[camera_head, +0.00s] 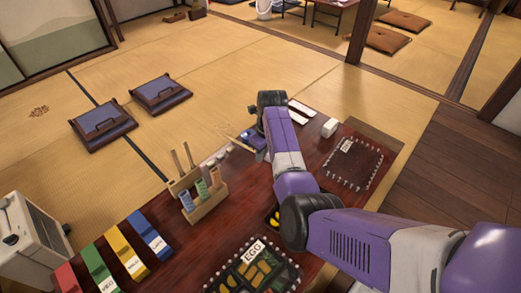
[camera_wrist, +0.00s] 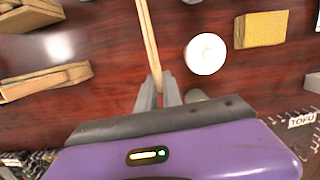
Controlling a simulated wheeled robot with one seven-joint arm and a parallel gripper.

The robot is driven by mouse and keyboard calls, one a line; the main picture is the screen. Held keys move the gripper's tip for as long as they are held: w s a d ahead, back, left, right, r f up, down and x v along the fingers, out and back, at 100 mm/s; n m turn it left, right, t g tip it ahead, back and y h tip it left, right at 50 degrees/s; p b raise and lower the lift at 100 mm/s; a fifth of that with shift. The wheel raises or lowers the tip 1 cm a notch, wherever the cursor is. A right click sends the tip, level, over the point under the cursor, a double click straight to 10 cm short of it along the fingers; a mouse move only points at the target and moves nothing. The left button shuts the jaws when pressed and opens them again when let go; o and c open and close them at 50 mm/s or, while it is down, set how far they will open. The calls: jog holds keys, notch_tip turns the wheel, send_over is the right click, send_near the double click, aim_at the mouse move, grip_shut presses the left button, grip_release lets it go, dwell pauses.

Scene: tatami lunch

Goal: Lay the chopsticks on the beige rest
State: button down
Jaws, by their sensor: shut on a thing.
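My gripper (camera_wrist: 158,92) is shut on the chopsticks (camera_wrist: 149,38), a thin pale wooden pair. They run from between the fingertips up to the top edge of the wrist view, above the dark red table. In the head view, a thin pale stick shape (camera_head: 240,143) shows beside my wrist; my fingers are hidden there. I cannot clearly pick out the beige rest. A tan-yellow block (camera_wrist: 260,30) lies to the upper right of the fingers. A small greyish-beige thing (camera_wrist: 195,96) sits just right of the fingers, partly hidden by my gripper.
A round white thing (camera_wrist: 206,54) stands close to the right of the chopsticks. Wooden holders (camera_wrist: 45,80) are at left. In the head view, a wooden rack (camera_head: 205,205) with upright sticks, a white block (camera_head: 329,127) and a dark mat (camera_head: 365,160) share the table.

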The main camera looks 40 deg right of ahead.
jog(key=shift+f, duration=0.1)
jog(key=b, duration=0.5)
send_over(260, 171)
jog(key=f, duration=0.4)
jog(key=shift+s+f, duration=0.1)
jog(key=shift+s, duration=0.2)
jog(key=shift+f+b, duration=0.5)
jog(key=shift+f, duration=0.6)
jog(key=c, duration=0.9)
grip_release()
jog(key=shift+c, duration=0.2)
jog(key=shift+r, duration=0.1)
jog(key=shift+r+p, duration=3.45)
jog(key=shift+p, duration=0.55)
